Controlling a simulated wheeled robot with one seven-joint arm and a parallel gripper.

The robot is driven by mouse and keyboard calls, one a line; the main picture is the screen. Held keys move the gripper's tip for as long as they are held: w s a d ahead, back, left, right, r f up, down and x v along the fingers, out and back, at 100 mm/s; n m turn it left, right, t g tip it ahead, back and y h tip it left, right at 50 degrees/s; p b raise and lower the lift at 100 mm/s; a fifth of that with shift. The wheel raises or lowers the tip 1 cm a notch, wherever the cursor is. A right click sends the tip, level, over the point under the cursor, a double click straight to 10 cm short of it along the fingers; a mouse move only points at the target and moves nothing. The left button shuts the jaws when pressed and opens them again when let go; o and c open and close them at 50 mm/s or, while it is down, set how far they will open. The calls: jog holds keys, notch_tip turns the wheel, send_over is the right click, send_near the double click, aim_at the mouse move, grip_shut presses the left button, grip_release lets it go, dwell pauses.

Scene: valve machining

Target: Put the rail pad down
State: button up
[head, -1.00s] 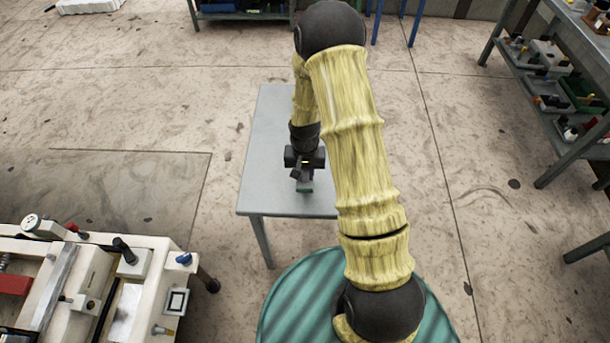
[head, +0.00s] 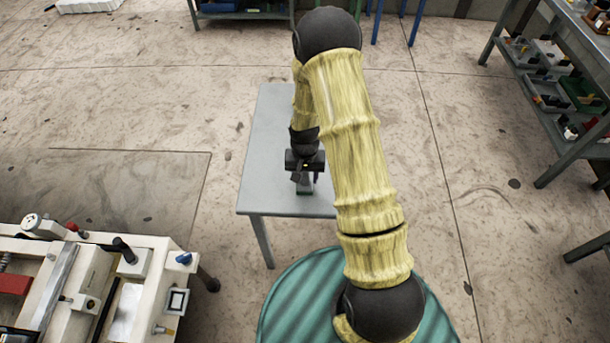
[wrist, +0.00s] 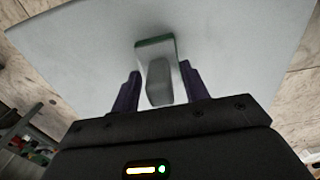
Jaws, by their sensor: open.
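The rail pad (wrist: 156,48) is a small piece with a dark green edge and a grey block-like part. It appears to rest on the grey table (wrist: 80,60). My gripper (wrist: 160,68) is open, with one dark purple finger on each side of the pad and a gap visible at least on the left.
A cream machine bench (head: 150,260) stands at the lower left. A shelf rack (head: 540,90) with bins of small parts stands at the right. The table top around the pad is bare. A green striped round surface (head: 290,300) is at the bottom.

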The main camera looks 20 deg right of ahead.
notch_tip(320, 180, up, 12)
jog(key=shift+r, duration=0.1)
dwell(0.4)
dwell(0.4)
